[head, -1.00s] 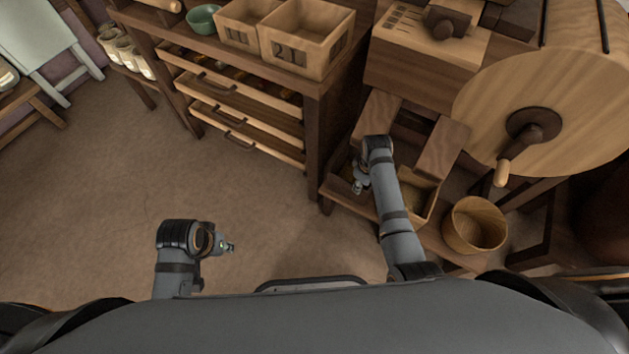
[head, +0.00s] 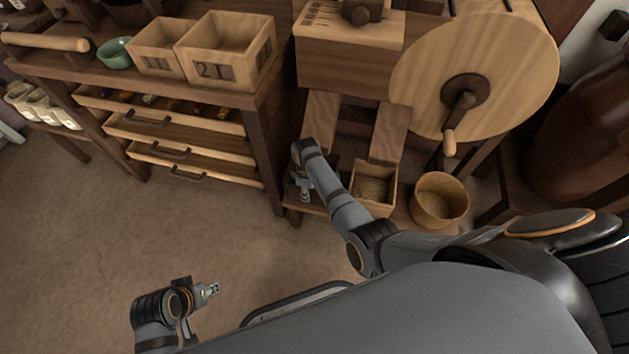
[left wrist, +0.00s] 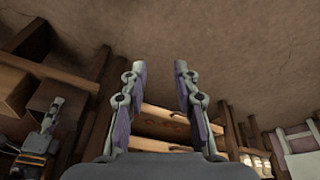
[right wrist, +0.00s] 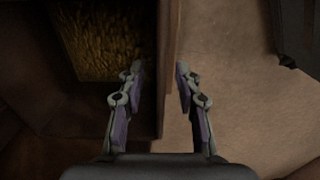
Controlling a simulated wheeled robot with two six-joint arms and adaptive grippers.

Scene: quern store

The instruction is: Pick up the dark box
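The dark box (right wrist: 160,50) shows in the right wrist view as a dark-walled box, with brown grain in view at its upper left. In the head view it is mostly hidden behind my right gripper (head: 304,193), at the left end of the low shelf under the mill. In the right wrist view my right gripper (right wrist: 159,70) is open. One finger is over the box's inside and the other is beyond its wall; I cannot tell whether they touch it. My left gripper (head: 212,289), also in the left wrist view (left wrist: 160,68), is open and empty above the floor.
A light wooden grain box (head: 373,186) and a round wooden tub (head: 439,200) stand right of my right gripper. The mill with its big wooden wheel (head: 475,70) rises behind. A drawer cabinet (head: 268,150) stands close on the left. The floor (head: 95,225) at left is clear.

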